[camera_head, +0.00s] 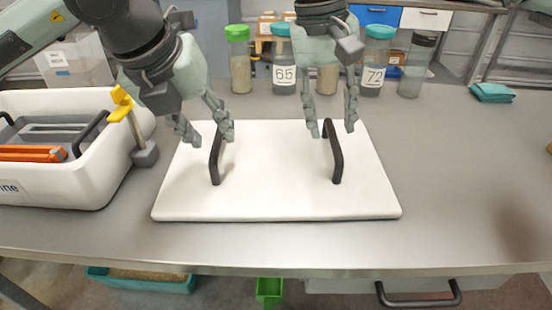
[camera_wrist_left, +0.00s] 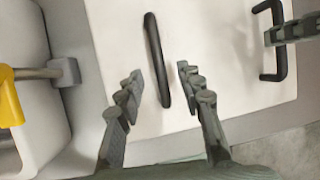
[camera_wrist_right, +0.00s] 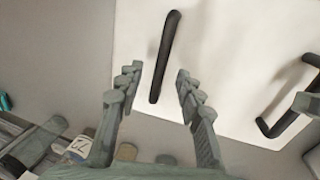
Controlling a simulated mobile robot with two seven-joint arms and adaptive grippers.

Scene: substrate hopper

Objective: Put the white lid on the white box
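The white lid (camera_head: 275,195) lies flat on the grey table, with a black left handle (camera_head: 215,160) and a black right handle (camera_head: 336,160). The white box (camera_head: 60,192) stands at the left, open, with grey and orange items inside. My left gripper (camera_head: 205,136) is open and empty at the far end of the left handle; in the left wrist view that handle (camera_wrist_left: 157,60) runs between its fingers. My right gripper (camera_head: 332,129) is open at the far end of the right handle, which also lines up between its fingers in the right wrist view (camera_wrist_right: 165,55). I cannot tell whether any finger touches a handle.
A yellow-topped tool (camera_head: 122,104) with a grey block stands between box and lid. Several jars, including a green-lidded jar (camera_head: 239,60) and one marked 72 (camera_head: 374,62), stand behind the lid. A teal cloth (camera_head: 492,92) lies at the back right. The right table area is clear.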

